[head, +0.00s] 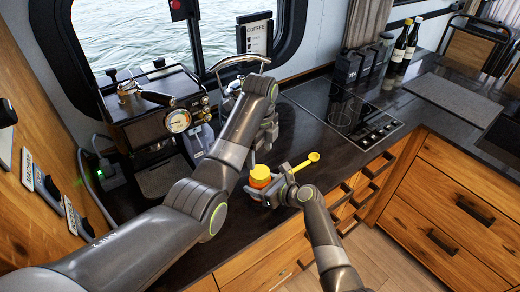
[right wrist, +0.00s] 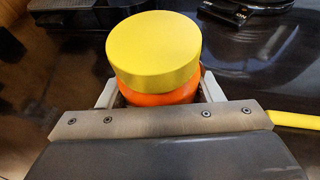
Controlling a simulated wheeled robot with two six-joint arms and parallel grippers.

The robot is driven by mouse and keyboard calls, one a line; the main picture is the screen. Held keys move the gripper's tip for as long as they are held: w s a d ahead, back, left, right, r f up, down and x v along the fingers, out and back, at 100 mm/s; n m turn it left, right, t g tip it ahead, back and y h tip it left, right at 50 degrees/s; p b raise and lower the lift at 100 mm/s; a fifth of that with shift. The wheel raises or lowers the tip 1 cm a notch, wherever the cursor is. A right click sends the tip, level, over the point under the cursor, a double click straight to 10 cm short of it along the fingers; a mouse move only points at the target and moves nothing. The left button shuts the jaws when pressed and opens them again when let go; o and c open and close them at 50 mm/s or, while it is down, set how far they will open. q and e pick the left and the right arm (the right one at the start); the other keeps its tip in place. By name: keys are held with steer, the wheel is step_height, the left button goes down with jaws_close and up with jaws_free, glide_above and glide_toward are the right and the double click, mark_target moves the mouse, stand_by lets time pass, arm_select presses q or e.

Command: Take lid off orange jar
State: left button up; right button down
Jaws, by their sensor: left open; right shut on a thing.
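The orange jar (head: 259,183) is on the dark counter near its front edge, with a yellow lid (head: 260,172) on top. In the right wrist view the orange jar (right wrist: 160,97) shows as a band below the wide yellow lid (right wrist: 153,50). My right gripper (head: 268,189) is shut on the jar below the lid, with one finger on each side. My left gripper (head: 267,136) is open, behind and above the jar, apart from the lid. Its fingertips are partly hidden by my own arm.
A yellow spoon (head: 306,162) lies right of the jar, close to my right gripper. A coffee machine (head: 160,115) stands at the left. A cooktop (head: 345,112) lies to the right. Dark bottles (head: 404,45) and black canisters (head: 355,66) stand at the back right.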

mark_target(261, 172)
arm_select(q)
step_height(261, 172, down, 8)
steer(key=shift+r, duration=0.25)
steer(key=c, duration=1)
steer(key=shift+n, duration=0.3)
steer(key=n, duration=0.3)
steer(key=shift+n, duration=0.4)
steer(key=n, duration=0.5)
steer(key=shift+r+n, duration=0.1)
steer(key=shift+n, duration=0.2)
steer(key=o, duration=1)
steer(key=shift+o, duration=0.2)
steer(key=shift+s+d, duration=0.1)
